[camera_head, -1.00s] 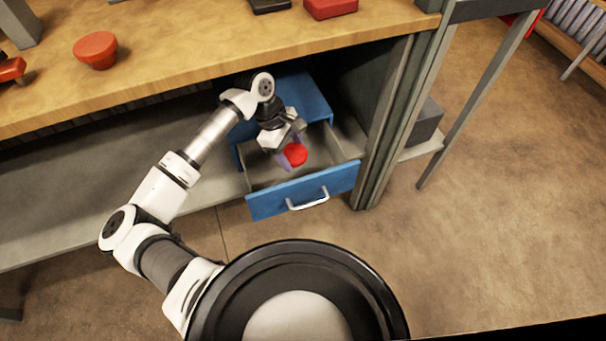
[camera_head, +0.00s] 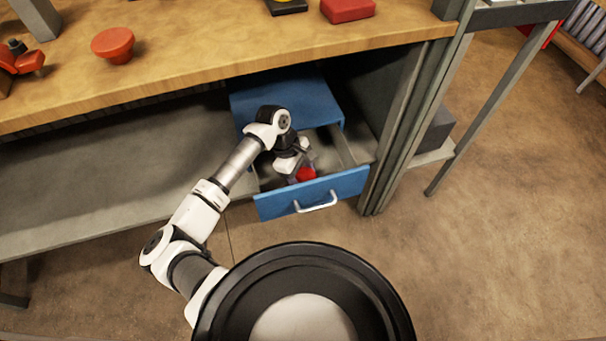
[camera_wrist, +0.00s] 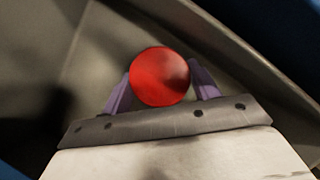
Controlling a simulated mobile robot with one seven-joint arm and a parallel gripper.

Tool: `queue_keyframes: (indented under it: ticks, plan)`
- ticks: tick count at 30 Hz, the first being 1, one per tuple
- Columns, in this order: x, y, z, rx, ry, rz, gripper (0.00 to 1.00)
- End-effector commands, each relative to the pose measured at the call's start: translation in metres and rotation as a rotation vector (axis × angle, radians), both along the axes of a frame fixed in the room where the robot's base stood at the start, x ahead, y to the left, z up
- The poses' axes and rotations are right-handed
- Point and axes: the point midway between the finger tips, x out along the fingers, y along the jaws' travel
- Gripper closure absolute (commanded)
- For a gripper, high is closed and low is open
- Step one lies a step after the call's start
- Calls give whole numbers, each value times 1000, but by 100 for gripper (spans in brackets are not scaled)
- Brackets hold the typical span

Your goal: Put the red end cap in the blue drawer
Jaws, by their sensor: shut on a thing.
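The red end cap (camera_wrist: 160,77) is a round red piece between the two purple fingers of my gripper (camera_wrist: 161,88) in the wrist view. My gripper is shut on it. In the head view my gripper (camera_head: 305,170) and the red end cap (camera_head: 306,174) are inside the open blue drawer (camera_head: 335,187), just behind its front panel. The drawer's grey inner wall (camera_wrist: 225,45) and floor show around the cap in the wrist view. I cannot tell whether the cap touches the drawer floor.
The wooden bench top (camera_head: 200,45) lies above the drawer. On it are a red mushroom-shaped piece (camera_head: 113,45), a red block (camera_head: 347,9) and a red-and-dark part (camera_head: 22,60) at left. A grey post (camera_head: 400,130) stands just right of the drawer. Floor at right is open.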

Motion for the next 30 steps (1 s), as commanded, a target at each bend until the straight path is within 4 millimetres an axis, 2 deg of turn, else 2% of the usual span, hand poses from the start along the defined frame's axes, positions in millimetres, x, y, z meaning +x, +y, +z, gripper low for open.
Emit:
queue_keyframes:
  ticks: [3,4,9,17,21,23,30]
  plan:
    - [0,0,-3,0,0,0,68]
    - [0,0,-3,0,0,0,38]
    - [0,0,-2,0,0,0,18]
    - [0,0,-1,0,0,0,18]
    - [1,2,6,1,-2,0,18]
    - [4,6,14,4,-3,0,18]
    - [12,23,62,4,-3,-1,18]
